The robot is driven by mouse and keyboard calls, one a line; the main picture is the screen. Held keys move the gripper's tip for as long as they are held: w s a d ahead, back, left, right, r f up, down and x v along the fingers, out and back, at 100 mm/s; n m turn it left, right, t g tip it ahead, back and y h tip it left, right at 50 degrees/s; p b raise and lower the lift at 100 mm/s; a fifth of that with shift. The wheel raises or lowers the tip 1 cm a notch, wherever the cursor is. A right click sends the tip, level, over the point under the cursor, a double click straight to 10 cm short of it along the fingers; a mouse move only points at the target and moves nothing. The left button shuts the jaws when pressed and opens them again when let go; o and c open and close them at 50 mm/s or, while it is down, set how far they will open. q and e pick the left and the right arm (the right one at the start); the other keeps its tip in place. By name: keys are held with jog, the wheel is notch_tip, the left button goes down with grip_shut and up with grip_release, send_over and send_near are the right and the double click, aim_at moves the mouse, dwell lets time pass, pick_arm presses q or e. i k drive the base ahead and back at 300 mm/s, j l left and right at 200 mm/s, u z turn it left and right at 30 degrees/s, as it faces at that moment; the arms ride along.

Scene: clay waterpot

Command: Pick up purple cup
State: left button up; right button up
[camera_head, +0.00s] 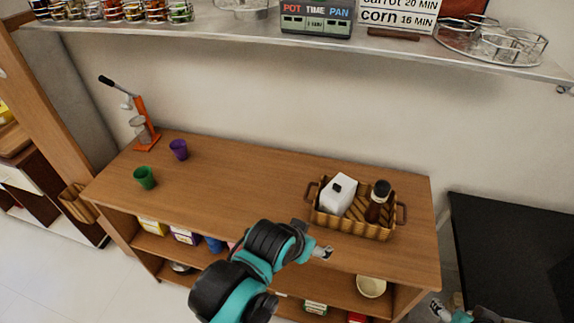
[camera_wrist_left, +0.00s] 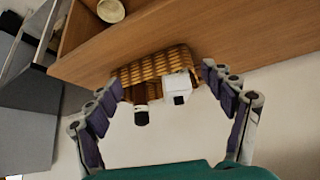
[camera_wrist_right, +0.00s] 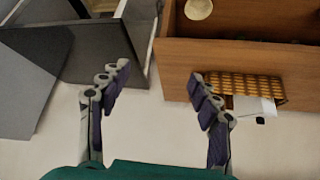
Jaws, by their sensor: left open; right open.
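The purple cup (camera_head: 179,150) stands upright on the left part of the wooden counter (camera_head: 245,185) in the head view. It is empty-handed space around it, with no gripper near. My left gripper (camera_head: 322,253) is over the counter's front edge, far to the right of the cup. In the left wrist view my left gripper (camera_wrist_left: 160,82) is open, with nothing between its fingers. My right gripper (camera_head: 438,311) is low at the bottom right of the head view. It is open and empty in the right wrist view (camera_wrist_right: 158,80). The cup shows in neither wrist view.
A green cup (camera_head: 145,177) stands left of and nearer than the purple one. An orange juicer (camera_head: 145,122) stands behind. A wicker basket (camera_head: 355,225) with a white container (camera_head: 338,195) and dark bottle (camera_head: 377,202) is at right. A shelf (camera_head: 300,42) hangs above.

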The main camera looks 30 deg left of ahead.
aim_at(178, 146)
jog(key=u, duration=1.95)
jog(key=j+z, duration=0.1)
jog(key=z, duration=0.7)
jog(key=i+j+z, duration=0.15)
jog(key=j+z, duration=0.2)
jog(key=i+j+z, duration=0.1)
jog(key=j+z, duration=0.2)
jog(key=j, duration=0.2)
jog(key=j+z, duration=0.45)
jog(key=j, duration=1.35)
